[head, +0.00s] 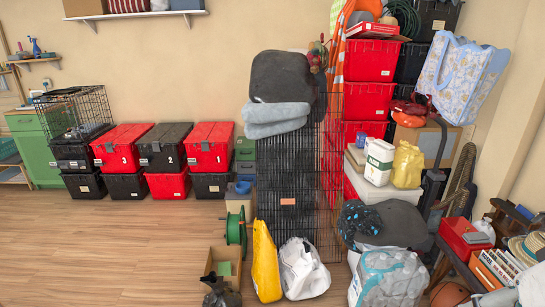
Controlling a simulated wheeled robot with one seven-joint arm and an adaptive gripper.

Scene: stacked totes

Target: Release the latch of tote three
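Tote three (110,158) is a red tote marked with a white 3, in the left part of the head view. It stands on a black tote (125,187) in a row of stacked totes along the back wall. Its lid looks closed. My gripper does not show in this view.
A black tote marked 1 (164,158) stands right of tote three, and a red tote marked 2 (208,158) beyond it. A wire cage (90,110) rests on the stack to its left. The wooden floor (110,240) in front is clear; clutter fills the right side.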

